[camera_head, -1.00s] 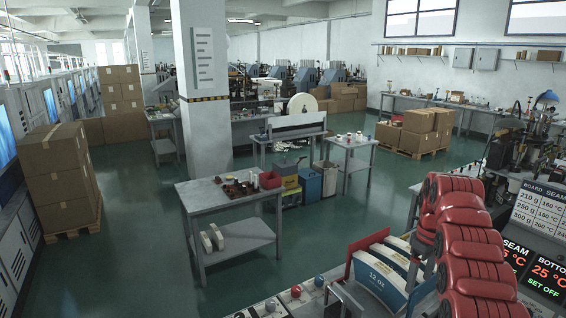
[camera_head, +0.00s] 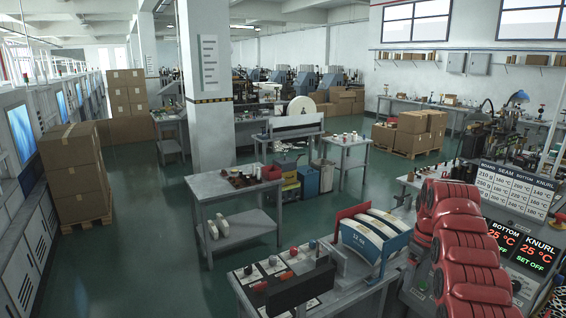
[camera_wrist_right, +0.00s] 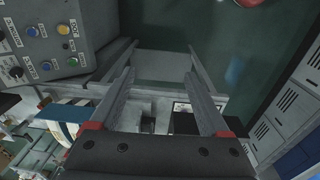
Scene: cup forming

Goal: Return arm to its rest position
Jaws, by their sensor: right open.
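My right arm (camera_head: 465,245), with red ribbed links, rises from the lower edge at the right of the head view. I cannot make out its fingertips there. In the right wrist view my right gripper (camera_wrist_right: 161,72) is open, its two grey fingers spread with nothing between them. The floor and a light bench edge show beyond the fingers. My left arm and gripper are not in view.
A bench with push buttons (camera_head: 249,269) and a dark block (camera_head: 300,287) lies ahead. A button panel (camera_wrist_right: 48,40) shows at left in the wrist view. A work table (camera_head: 207,184) stands farther off.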

